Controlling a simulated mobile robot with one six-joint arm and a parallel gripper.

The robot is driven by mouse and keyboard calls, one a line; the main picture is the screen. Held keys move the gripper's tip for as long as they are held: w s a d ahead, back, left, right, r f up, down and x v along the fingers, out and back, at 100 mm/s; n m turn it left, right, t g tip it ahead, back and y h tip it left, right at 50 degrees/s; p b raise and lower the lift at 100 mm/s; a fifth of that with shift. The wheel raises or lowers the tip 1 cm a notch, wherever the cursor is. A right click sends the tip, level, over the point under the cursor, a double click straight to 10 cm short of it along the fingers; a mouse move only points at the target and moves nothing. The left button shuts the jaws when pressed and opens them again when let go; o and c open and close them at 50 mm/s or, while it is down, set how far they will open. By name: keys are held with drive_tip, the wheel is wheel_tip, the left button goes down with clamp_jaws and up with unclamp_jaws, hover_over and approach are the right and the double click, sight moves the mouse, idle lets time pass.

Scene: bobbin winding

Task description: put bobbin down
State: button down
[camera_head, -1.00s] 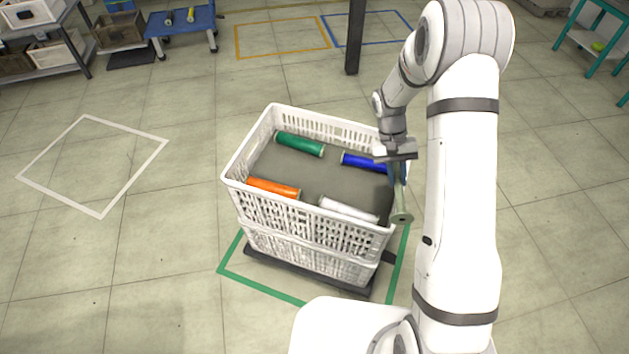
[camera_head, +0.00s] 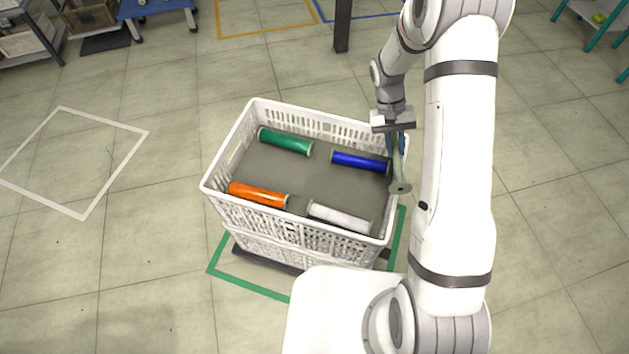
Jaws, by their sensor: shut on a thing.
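My gripper (camera_head: 396,143) is shut on a pale grey-green bobbin (camera_head: 400,170). It holds the bobbin at the right edge of the white crate (camera_head: 222,197), with the bobbin's round end flange facing me. I cannot tell whether the bobbin touches the crate. In the crate, on a grey layer (camera_head: 300,172), lie a green bobbin (camera_head: 285,142) at back left, a blue bobbin (camera_head: 358,161) at back right, an orange bobbin (camera_head: 257,195) at front left and a white bobbin (camera_head: 340,217) at front right. My gripper partly hides the crate's right side.
The crate stands inside a green floor outline (camera_head: 249,286). A white floor outline (camera_head: 118,170) to the left is empty. A dark post (camera_head: 342,28) stands behind the crate. A blue table (camera_head: 155,8) and shelves (camera_head: 30,45) are at the far left. The floor around is mostly clear.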

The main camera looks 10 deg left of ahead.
drive_tip(key=shift+w+a+f+n+t+h+b, duration=0.3)
drive_tip(key=shift+w+a+f+n+t+b, duration=0.6)
drive_tip(key=shift+a+f+n+b, duration=2.55)
drive_tip(key=shift+w+a+f+n+t+h+b, duration=0.4)
drive_tip(key=shift+f+n+t+b, duration=1)
drive_tip(key=shift+f+b, duration=4.35)
drive_tip(key=shift+w+a+f+n+t+h+b, duration=0.2)
drive_tip(key=shift+w+a+f+n+t+b, duration=0.65)
drive_tip(key=shift+a+f+n+b, duration=3.25)
drive_tip(key=c, duration=1.7)
unclamp_jaws()
drive_tip(key=d+f+m, duration=0.1)
drive_tip(key=d, duration=0.1)
drive_tip(key=d+f+m+p, duration=0.1)
drive_tip(key=d+f+m, duration=0.1)
drive_tip(key=shift+s+d+f, duration=0.1)
drive_tip(key=shift+d, duration=0.05)
drive_tip(key=shift+c, duration=0.2)
drive_tip(key=o, duration=0.4)
